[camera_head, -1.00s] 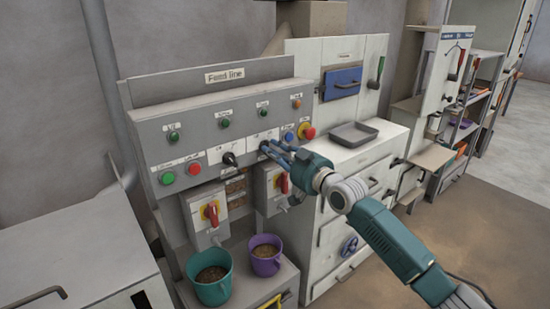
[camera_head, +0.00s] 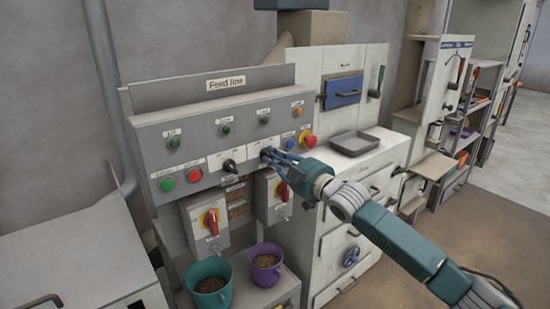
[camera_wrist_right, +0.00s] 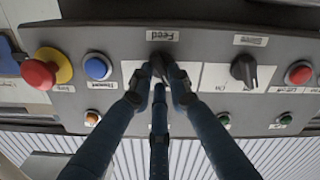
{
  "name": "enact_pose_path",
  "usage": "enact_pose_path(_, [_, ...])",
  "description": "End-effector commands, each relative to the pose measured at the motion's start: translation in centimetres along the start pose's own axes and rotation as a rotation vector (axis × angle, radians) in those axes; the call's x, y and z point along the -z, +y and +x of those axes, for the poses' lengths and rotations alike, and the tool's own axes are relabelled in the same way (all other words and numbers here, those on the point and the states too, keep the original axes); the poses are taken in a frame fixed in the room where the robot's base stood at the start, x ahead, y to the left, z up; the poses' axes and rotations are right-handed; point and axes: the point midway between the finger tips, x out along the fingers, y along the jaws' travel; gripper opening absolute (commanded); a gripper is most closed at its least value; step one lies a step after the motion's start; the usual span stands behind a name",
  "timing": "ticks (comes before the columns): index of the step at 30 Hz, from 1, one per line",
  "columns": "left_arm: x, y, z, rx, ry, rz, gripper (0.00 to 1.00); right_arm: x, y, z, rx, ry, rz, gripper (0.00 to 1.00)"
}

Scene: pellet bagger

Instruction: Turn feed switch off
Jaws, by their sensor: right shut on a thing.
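The feed switch (camera_wrist_right: 158,66) is a black rotary knob on a white plate labelled "Feed" in the right wrist view. My right gripper (camera_wrist_right: 160,82) is shut on it, with its dark blue fingers around the knob. In the head view my right gripper (camera_head: 272,156) reaches the panel from the right, and its fingers mostly hide the knob. The knob's exact angle is hard to tell. The grey "Feed line" panel (camera_head: 150,145) carries the switch. My left gripper is not in view.
A second black knob (camera_head: 229,165) sits left of the feed switch. Blue (camera_head: 290,140) and red-yellow (camera_head: 308,141) buttons are close on its right. Red-handled isolators (camera_head: 210,222) hang below. Teal (camera_head: 210,286) and purple (camera_head: 265,264) buckets with pellets stand on the ledge underneath.

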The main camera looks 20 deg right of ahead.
Motion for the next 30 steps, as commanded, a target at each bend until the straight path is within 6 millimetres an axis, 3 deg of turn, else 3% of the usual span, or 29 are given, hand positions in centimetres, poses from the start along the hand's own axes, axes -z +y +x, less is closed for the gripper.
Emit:
enact_pose_path(12, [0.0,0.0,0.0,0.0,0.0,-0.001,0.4,-0.1,0.0,0.0,0.0,-0.001,-0.011,0.0])
enact_pose_path(13, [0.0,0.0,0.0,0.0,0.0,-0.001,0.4,-0.1,0.0,0.0,0.0,-0.001,-0.011,0.19])
enact_pose_path(16, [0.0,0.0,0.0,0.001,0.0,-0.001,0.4,-0.1,0.0,0.0,0.0,-0.001,-0.011,0.36])
enact_pose_path(25, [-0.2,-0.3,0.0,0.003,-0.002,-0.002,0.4,-0.1,0.0,-0.1,0.0,-0.001,-0.009,0.36])
enact_pose_path(30, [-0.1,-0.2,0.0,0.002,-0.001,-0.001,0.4,-0.2,-0.1,-1.8,0.001,-0.002,-0.009,0.36])
